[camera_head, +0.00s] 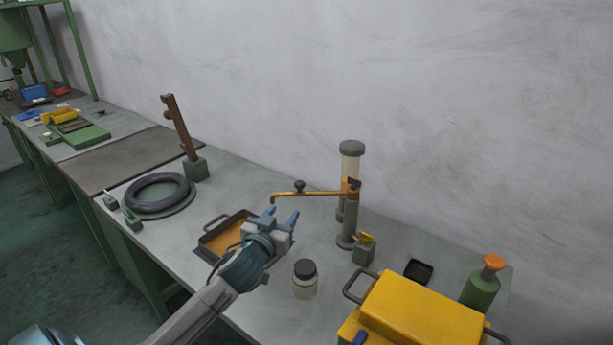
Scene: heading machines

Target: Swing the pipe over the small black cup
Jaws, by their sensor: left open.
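The pipe (318,192) is a thin brass arm on an upright post (346,220) with a clear cylinder above. It points left from the post, with a dark knob on top near its outer part and a downturned tip at the left end. The small black cup (418,271) is a low, dark, square dish on the bench to the right of the post, well away from the pipe's tip. My left gripper (281,215) is open, with its blue fingertips pointing up just below the pipe's outer end in the picture. Nothing shows between the fingers. My right gripper is not in view.
An orange-floored tray (208,239) lies behind my left gripper. A black-lidded jar (305,283), a small block with a yellow part (364,251), a yellow box (425,318) and a green bottle (481,289) stand nearby. A black ring (157,207) lies left. The wall is behind.

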